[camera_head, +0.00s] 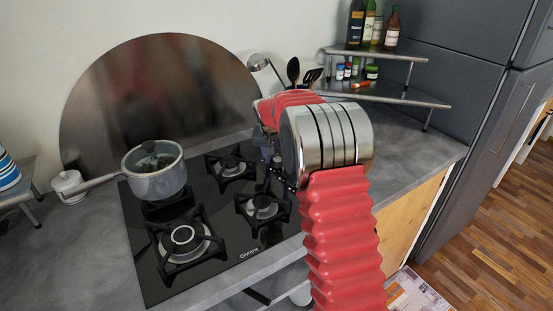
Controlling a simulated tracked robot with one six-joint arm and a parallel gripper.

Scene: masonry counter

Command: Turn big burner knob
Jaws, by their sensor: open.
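The black gas cooktop (218,216) has several burners with black grates. The big burner (183,239) is at its front left. The knobs are at most faint dark shapes at the cooktop's right side, largely covered by my arm, and I cannot tell which one belongs to the big burner. My gripper (267,150) shows as a small dark shape over the right rear of the cooktop, partly hidden by my arm. It is open, and nothing is seen in it. Whether it touches a knob cannot be told.
A tiered rack (400,97) with bottles and jars stands right, before the dark refrigerator (465,110).

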